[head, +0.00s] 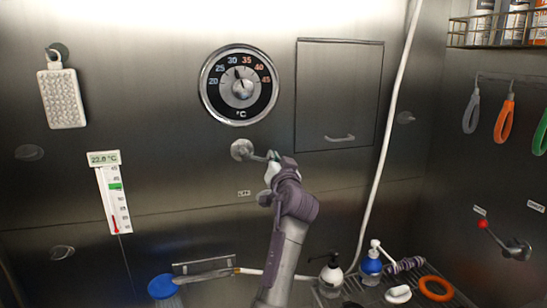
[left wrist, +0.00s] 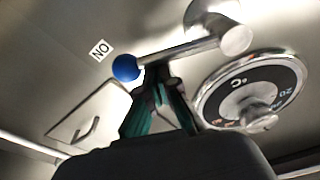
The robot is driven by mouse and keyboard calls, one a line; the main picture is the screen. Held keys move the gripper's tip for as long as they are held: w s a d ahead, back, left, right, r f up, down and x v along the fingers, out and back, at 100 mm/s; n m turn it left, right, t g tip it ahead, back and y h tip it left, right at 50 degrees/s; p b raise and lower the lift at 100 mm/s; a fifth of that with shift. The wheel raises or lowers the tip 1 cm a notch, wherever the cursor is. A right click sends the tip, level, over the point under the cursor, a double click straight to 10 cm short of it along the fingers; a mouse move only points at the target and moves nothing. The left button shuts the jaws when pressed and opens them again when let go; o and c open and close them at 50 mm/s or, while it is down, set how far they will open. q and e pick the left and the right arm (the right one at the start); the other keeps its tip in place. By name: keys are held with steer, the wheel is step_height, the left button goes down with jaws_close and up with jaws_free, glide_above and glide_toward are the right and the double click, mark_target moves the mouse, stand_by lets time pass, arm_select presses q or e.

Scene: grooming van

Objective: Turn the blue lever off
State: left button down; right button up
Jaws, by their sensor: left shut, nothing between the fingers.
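The lever's round metal hub (head: 242,150) is on the back wall below the dial, its rod (head: 259,157) pointing right. The rod's far end is hidden behind my left gripper (head: 271,171) in the head view. In the left wrist view, the lever's blue ball (left wrist: 126,67) is beside the ON label (left wrist: 100,50). My left gripper (left wrist: 158,84) is shut and empty, its fingertips close to the rod near the ball; I cannot tell if they touch. The OFF label (head: 244,193) is on the wall below the hub. My right gripper is out of view.
A temperature dial (head: 240,85) and a panel door (head: 338,95) are above. A red-knobbed lever (head: 498,239) is on the right wall. A white hose (head: 392,120) hangs right.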

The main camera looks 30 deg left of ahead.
arm_select(q)
steer(key=s+a+f+m+p, duration=0.1)
steer(key=f+m+p, duration=0.1)
steer(key=m, duration=0.1)
steer(key=s+a+f+m+h+p, duration=0.1)
steer(key=f+m+p, duration=0.1)
steer(key=m, duration=0.2)
steer(key=s+a+f+m+h+p, duration=0.1)
steer(key=s+f+m+p, duration=0.1)
steer(key=m+p, duration=0.1)
steer(key=shift+s+a+f+m, duration=0.1)
steer(key=shift+a+f+m, duration=0.05)
steer(key=shift+a+m, duration=0.25)
stand_by(0.4)
steer(key=shift+f, duration=0.1)
stand_by(0.4)
